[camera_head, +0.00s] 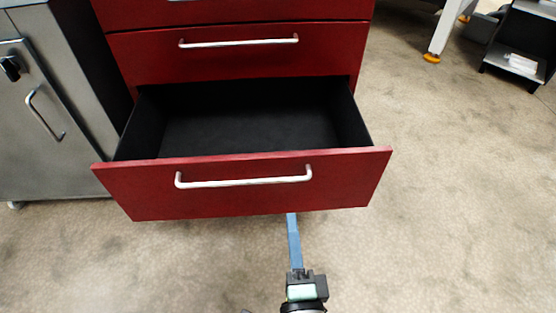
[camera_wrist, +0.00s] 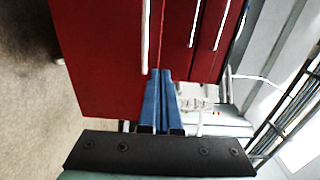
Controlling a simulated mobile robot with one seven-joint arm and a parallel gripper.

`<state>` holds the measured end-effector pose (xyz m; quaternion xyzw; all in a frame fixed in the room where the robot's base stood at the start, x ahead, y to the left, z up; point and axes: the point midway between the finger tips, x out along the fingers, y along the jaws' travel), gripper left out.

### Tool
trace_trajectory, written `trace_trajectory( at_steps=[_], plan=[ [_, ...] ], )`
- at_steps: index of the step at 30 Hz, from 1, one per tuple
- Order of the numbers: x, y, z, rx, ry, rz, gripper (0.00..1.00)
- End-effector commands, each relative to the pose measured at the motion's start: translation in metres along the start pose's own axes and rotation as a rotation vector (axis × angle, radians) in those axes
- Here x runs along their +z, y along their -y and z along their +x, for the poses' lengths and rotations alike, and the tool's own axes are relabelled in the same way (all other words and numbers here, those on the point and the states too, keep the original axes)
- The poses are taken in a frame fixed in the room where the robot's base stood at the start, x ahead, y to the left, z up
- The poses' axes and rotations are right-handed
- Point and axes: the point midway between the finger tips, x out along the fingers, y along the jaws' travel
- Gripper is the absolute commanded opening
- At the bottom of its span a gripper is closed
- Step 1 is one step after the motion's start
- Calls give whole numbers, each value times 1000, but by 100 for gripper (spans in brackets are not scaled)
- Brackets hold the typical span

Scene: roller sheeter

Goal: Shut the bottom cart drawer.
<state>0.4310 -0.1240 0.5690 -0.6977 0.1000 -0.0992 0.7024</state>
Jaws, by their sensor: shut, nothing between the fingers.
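The red cart's bottom drawer (camera_head: 240,197) is pulled well out, and its black inside looks empty. A silver bar handle (camera_head: 243,181) runs across its front. My gripper (camera_head: 292,216) is in front of the cart at the bottom middle of the head view. Its blue fingers reach to the lower edge of the drawer front, right of centre. In the wrist view my gripper (camera_wrist: 160,73) has its fingers together and empty, close to the red drawer front (camera_wrist: 105,60) and its handle (camera_wrist: 145,40). I cannot tell whether the tips touch it.
The drawer above (camera_head: 238,50) is shut. A grey metal cabinet (camera_head: 45,130) stands to the left. A white leg with an orange foot (camera_head: 431,57) and a dark shelf unit (camera_head: 522,45) are at the upper right. Carpet (camera_head: 450,200) to the right is clear.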

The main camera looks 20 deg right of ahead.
Motion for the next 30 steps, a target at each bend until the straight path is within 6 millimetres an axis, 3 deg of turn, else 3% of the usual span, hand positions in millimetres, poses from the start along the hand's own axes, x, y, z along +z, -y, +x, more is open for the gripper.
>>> trace_trajectory(
  at_steps=[21,30],
  plan=[
    [0,0,113,-5,1,-8,0],
    [1,0,134,-2,3,-8,0]
  ],
)
